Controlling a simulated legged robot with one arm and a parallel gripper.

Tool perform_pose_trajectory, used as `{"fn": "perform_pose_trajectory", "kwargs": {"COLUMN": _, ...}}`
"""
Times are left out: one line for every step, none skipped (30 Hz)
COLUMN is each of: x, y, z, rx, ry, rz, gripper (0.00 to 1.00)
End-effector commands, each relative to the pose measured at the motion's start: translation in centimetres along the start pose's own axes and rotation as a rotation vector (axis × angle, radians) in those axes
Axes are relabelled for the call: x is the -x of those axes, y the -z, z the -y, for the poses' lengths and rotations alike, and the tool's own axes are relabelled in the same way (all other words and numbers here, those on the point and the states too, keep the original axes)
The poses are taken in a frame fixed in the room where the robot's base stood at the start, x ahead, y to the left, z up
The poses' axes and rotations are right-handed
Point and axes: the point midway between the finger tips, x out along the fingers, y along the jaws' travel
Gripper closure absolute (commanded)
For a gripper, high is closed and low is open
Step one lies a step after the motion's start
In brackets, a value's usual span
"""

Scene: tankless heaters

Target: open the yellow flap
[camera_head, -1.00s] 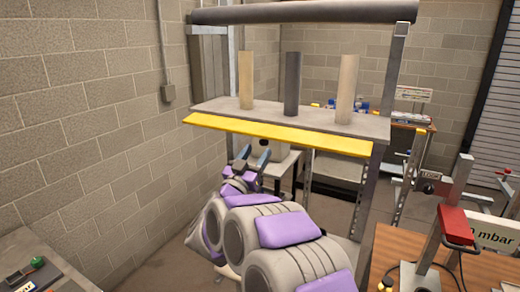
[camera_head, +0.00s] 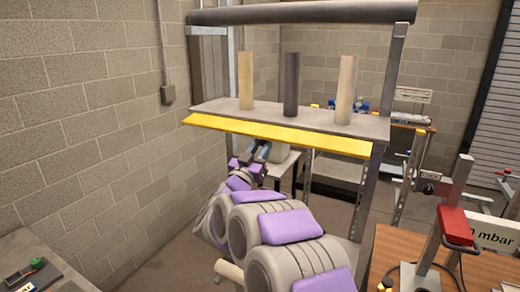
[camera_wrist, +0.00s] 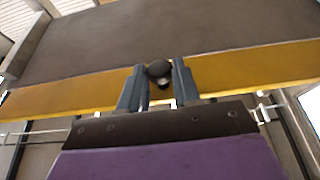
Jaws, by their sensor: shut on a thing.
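The yellow flap (camera_head: 280,133) runs along the front edge of the grey shelf and shows as a long strip sloping down from that edge. In the wrist view the flap (camera_wrist: 225,70) is seen from below, with a round dark knob (camera_wrist: 159,69) at its middle. My gripper (camera_wrist: 160,78) has its two blue-grey fingers on either side of the knob, shut on it. In the head view my gripper (camera_head: 257,152) is just under the flap's front edge, left of its middle. The knob is hidden there.
The grey shelf (camera_head: 215,107) carries three upright cylinders, two tan and one dark (camera_head: 292,85). A block wall (camera_head: 80,130) stands close on the left. A wooden table (camera_head: 410,250) with a red-topped stand (camera_head: 453,222) is at the right.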

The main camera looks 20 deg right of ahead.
Motion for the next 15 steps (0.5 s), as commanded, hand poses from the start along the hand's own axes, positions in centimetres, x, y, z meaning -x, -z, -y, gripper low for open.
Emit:
{"fn": "perform_pose_trajectory", "kwargs": {"x": 0.01, "y": 0.04, "z": 0.07, "rx": 0.0, "ry": 0.001, "rz": -0.001, "gripper": 0.85}}
{"fn": "perform_pose_trajectory", "kwargs": {"x": 0.0, "y": 0.05, "z": 0.08, "rx": 0.0, "ry": 0.001, "rz": -0.001, "gripper": 0.88}}
{"fn": "perform_pose_trajectory", "kwargs": {"x": 0.0, "y": 0.04, "z": 0.09, "rx": 0.0, "ry": 0.002, "rz": -0.001, "gripper": 0.92}}
{"fn": "perform_pose_trajectory", "kwargs": {"x": 0.0, "y": 0.04, "z": 0.1, "rx": 0.0, "ry": 0.002, "rz": -0.001, "gripper": 0.94}}
{"fn": "perform_pose_trajectory", "kwargs": {"x": -0.01, "y": 0.04, "z": 0.1, "rx": 0.0, "ry": 0.002, "rz": -0.001, "gripper": 0.97}}
{"fn": "perform_pose_trajectory", "kwargs": {"x": 0.0, "y": 0.03, "z": 0.11, "rx": 0.0, "ry": 0.002, "rz": -0.001, "gripper": 1.0}}
{"fn": "perform_pose_trajectory", "kwargs": {"x": 0.0, "y": 0.03, "z": 0.12, "rx": 0.0, "ry": 0.002, "rz": -0.001, "gripper": 1.0}}
{"fn": "perform_pose_trajectory", "kwargs": {"x": -0.01, "y": 0.04, "z": 0.12, "rx": 0.0, "ry": 0.002, "rz": -0.001, "gripper": 1.0}}
{"fn": "perform_pose_trajectory", "kwargs": {"x": -0.01, "y": 0.03, "z": 0.13, "rx": 0.0, "ry": 0.002, "rz": -0.001, "gripper": 1.0}}
{"fn": "perform_pose_trajectory", "kwargs": {"x": -0.01, "y": 0.04, "z": 0.14, "rx": 0.0, "ry": 0.002, "rz": -0.001, "gripper": 1.0}}
{"fn": "perform_pose_trajectory", "kwargs": {"x": -0.01, "y": 0.03, "z": 0.14, "rx": 0.0, "ry": 0.002, "rz": -0.001, "gripper": 1.0}}
{"fn": "perform_pose_trajectory", "kwargs": {"x": -0.01, "y": 0.03, "z": 0.14, "rx": 0.0, "ry": 0.002, "rz": -0.001, "gripper": 1.0}}
{"fn": "perform_pose_trajectory", "kwargs": {"x": -0.01, "y": 0.03, "z": 0.15, "rx": 0.0, "ry": 0.002, "rz": -0.001, "gripper": 1.0}}
{"fn": "perform_pose_trajectory", "kwargs": {"x": -0.01, "y": 0.03, "z": 0.15, "rx": 0.0, "ry": 0.002, "rz": -0.001, "gripper": 1.0}}
{"fn": "perform_pose_trajectory", "kwargs": {"x": -0.02, "y": 0.07, "z": 0.16, "rx": 0.0, "ry": 0.003, "rz": -0.001, "gripper": 1.0}}
